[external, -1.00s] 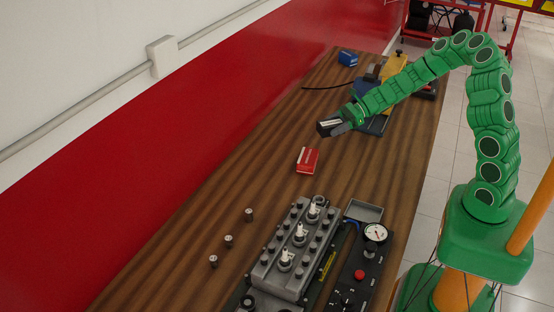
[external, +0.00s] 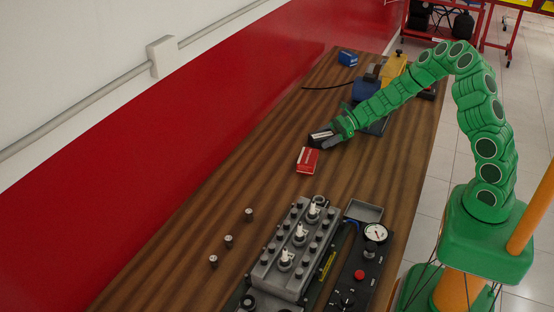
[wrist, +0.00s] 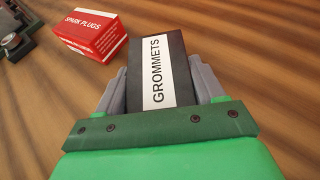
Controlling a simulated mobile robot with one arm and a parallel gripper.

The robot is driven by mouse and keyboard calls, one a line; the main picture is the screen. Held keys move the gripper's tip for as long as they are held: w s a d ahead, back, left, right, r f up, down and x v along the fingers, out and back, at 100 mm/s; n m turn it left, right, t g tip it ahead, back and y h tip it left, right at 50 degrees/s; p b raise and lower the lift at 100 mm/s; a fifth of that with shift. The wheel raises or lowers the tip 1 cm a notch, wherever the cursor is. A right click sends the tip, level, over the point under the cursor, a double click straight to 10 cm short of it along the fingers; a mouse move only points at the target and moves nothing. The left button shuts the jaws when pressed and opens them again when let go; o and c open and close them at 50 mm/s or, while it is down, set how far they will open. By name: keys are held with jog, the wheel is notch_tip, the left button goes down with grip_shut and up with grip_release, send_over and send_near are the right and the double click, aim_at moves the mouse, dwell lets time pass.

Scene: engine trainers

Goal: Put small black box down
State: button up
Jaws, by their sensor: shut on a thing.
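My gripper (external: 328,138) is shut on the small black box (external: 316,139), which sits between its two grey fingers. In the wrist view the black box (wrist: 178,62) has a white label reading GROMMETS, and my gripper (wrist: 163,82) holds it from both sides. The box is low by the wooden table (external: 180,245), just behind a red and white box; I cannot tell whether it touches the wood.
The red SPARK PLUGS box (external: 307,160) lies close by; it also shows in the wrist view (wrist: 89,35). A grey engine block (external: 290,250) and gauge panel (external: 360,262) stand nearer. A blue box (external: 347,58) is at the back. Wood left of the gripper is clear.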

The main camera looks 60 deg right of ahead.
jog(key=o, duration=1.1)
